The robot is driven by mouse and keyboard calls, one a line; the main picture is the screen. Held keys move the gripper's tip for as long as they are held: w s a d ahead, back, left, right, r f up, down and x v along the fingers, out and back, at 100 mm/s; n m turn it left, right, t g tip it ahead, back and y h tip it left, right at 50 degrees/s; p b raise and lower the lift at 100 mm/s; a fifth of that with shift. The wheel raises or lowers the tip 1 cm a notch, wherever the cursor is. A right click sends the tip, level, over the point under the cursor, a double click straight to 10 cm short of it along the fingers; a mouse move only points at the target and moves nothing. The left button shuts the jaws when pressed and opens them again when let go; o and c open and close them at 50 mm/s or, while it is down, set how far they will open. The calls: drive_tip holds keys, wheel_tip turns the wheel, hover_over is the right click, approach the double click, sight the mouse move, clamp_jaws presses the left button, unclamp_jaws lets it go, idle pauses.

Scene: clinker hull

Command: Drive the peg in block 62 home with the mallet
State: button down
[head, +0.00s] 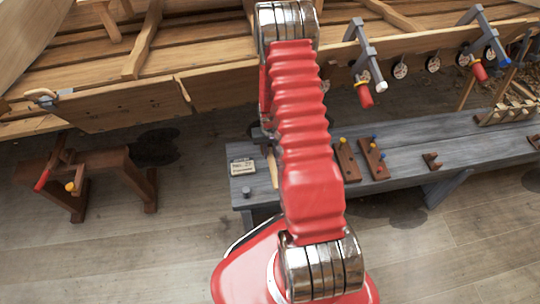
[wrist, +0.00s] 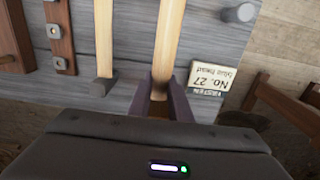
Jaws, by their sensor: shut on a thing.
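My gripper (wrist: 160,105) is shut on a pale wooden handle (wrist: 166,45) in the wrist view; its head is out of view, so I cannot tell if it is the mallet. A second pale handle (wrist: 104,40) lies to its left, its near end at a dark grey piece (wrist: 103,87). In the head view my red arm hides the gripper; part of a pale handle (head: 272,165) shows beside it. Two brown blocks with coloured knobs, one (head: 347,160) left of the other (head: 375,158), stand on the bench. I cannot read a number 62 anywhere.
A brown sawhorse (head: 100,163) stands left. The planked hull rises behind.

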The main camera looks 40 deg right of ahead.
drive_tip(key=shift+r, duration=1.9)
drive_tip(key=c, duration=2.2)
unclamp_jaws()
clamp_jaws()
drive_tip(key=shift+w+a+r, duration=0.1)
drive_tip(key=shift+w, duration=0.05)
drive_tip(key=w+a+r+n, duration=0.2)
drive_tip(key=a+r, duration=0.4)
drive_tip(key=a, duration=0.5)
drive_tip(key=w+a+r+n, duration=0.3)
drive_tip(key=a+r, duration=0.4)
drive_tip(key=a, duration=0.4)
drive_tip(key=shift+w, duration=0.4)
